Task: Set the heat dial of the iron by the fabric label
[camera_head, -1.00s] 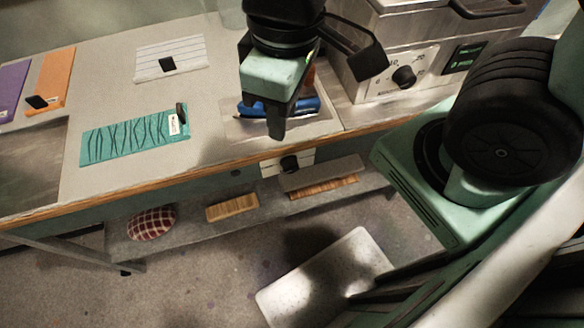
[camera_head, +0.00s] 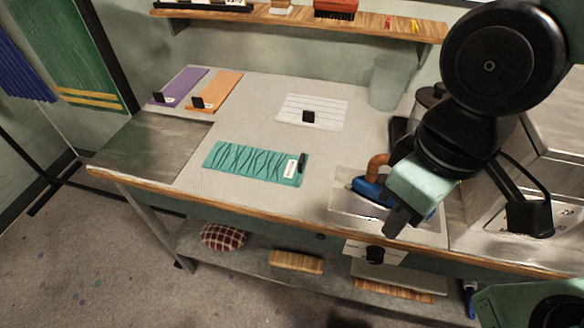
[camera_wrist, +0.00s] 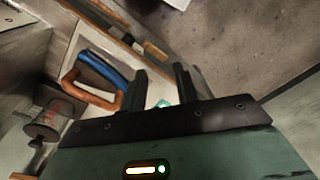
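The blue iron (camera_head: 368,190) with a copper-brown handle (camera_head: 377,163) rests on a metal plate (camera_head: 345,208) near the table's front edge. It also shows in the wrist view (camera_wrist: 112,76). A black dial (camera_head: 375,254) on a white scale plate is on the table's front face, below the iron; its markings are too small to read. A teal fabric (camera_head: 243,163) lies flat with a white label (camera_head: 291,168), its print unreadable. My gripper (camera_head: 399,221) hangs beside the iron and partly covers it. In the wrist view my gripper (camera_wrist: 160,85) has its fingers apart with nothing between them.
Purple (camera_head: 180,86) and orange (camera_head: 217,91) fabrics and a white lined cloth (camera_head: 310,112) lie on the table. A steel machine (camera_head: 555,170) stands at the right. A checked cushion (camera_head: 222,237) and brush (camera_head: 297,262) sit on the lower shelf.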

